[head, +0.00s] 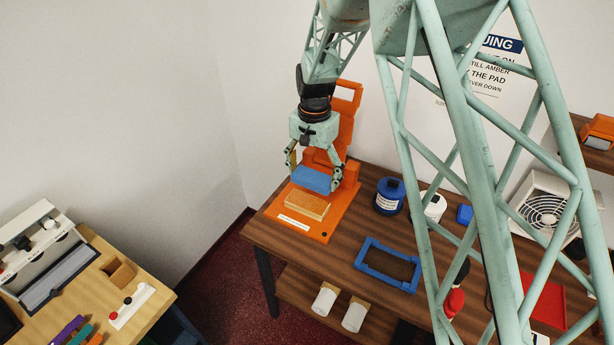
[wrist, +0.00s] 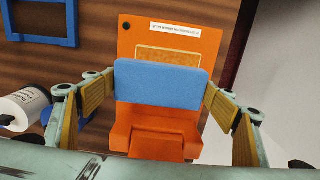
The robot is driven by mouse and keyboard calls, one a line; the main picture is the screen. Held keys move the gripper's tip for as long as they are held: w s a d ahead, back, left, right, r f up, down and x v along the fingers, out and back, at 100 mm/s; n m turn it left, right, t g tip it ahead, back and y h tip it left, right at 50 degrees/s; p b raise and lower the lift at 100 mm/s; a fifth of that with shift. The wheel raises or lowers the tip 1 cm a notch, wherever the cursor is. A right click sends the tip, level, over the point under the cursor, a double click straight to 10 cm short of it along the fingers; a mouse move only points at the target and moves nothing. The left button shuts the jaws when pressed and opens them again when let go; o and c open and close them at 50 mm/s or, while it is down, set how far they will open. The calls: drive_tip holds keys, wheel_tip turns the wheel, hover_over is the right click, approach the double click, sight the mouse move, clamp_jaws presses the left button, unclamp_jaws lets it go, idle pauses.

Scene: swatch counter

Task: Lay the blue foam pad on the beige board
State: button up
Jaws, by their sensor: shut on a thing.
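The blue foam pad (head: 313,179) is held between the fingers of my gripper (head: 314,172), above the orange press. In the wrist view the pad (wrist: 161,82) spans between the two yellow-lined fingers of my gripper (wrist: 160,92). The beige board (head: 307,206) lies on the orange base (head: 291,223) of the press, in front of and below the pad in the head view. In the wrist view a strip of the board (wrist: 166,54) shows past the pad's edge; the pad hides the rest. The pad appears apart from the board.
The press's orange upright (head: 346,123) stands close behind my gripper. A blue jar (head: 389,196), a white container (head: 434,207) and a blue frame (head: 370,266) stand or lie to the right on the brown table (head: 327,254). Two white rolls (head: 355,315) lie on the lower shelf.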

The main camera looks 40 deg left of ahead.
sight(307, 177)
drive_tip(key=shift+s+a, duration=0.65)
drive_tip(key=shift+f, duration=0.15)
drive_tip(key=shift+f+b, duration=1.5)
drive_tip(key=shift+f, duration=2.2)
drive_tip(key=shift+f+b, duration=0.5)
drive_tip(key=shift+f, duration=0.1)
idle(0.7)
drive_tip(key=o, duration=0.8)
drive_tip(key=shift+r, duration=0.15)
drive_tip(key=shift+r, duration=5.85)
